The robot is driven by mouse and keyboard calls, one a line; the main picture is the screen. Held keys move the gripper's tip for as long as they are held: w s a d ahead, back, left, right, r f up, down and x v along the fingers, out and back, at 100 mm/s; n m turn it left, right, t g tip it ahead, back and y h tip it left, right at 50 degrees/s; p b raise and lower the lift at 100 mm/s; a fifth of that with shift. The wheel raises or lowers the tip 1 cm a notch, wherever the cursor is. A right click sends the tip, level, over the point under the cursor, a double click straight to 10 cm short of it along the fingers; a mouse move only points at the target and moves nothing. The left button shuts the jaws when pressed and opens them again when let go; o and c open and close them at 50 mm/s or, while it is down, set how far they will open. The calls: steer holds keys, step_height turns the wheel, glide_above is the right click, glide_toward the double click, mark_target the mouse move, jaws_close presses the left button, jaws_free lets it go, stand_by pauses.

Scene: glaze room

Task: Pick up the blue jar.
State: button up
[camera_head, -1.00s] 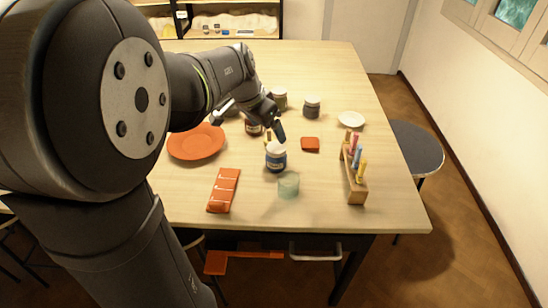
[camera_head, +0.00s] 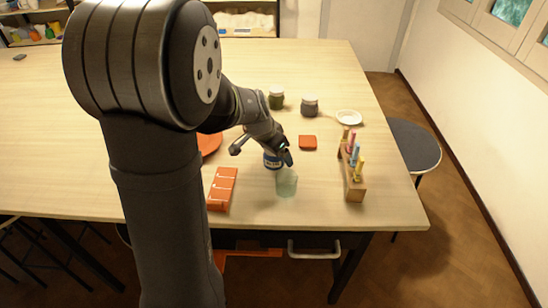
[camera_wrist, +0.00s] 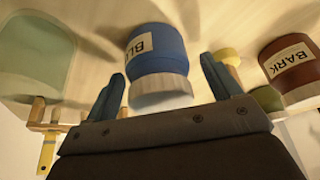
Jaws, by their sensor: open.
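The blue jar (camera_head: 272,163) stands on the table in the head view, largely hidden behind my gripper (camera_head: 263,152). In the wrist view the blue jar (camera_wrist: 158,50) appears upside down, with a pale lid and a white label whose visible letters read "BL". My gripper (camera_wrist: 162,70) is open, with one blue-grey finger on each side of the jar's lid end in that view. I see gaps between the fingers and the jar; nothing is held. How deep the jar sits between the fingers I cannot tell.
A pale green cup (camera_head: 287,183) stands close in front of the jar. A brown "BARK" jar (camera_wrist: 292,68) is near.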

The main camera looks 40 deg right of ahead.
steer(key=c, duration=1.2)
steer(key=shift+r, duration=0.1)
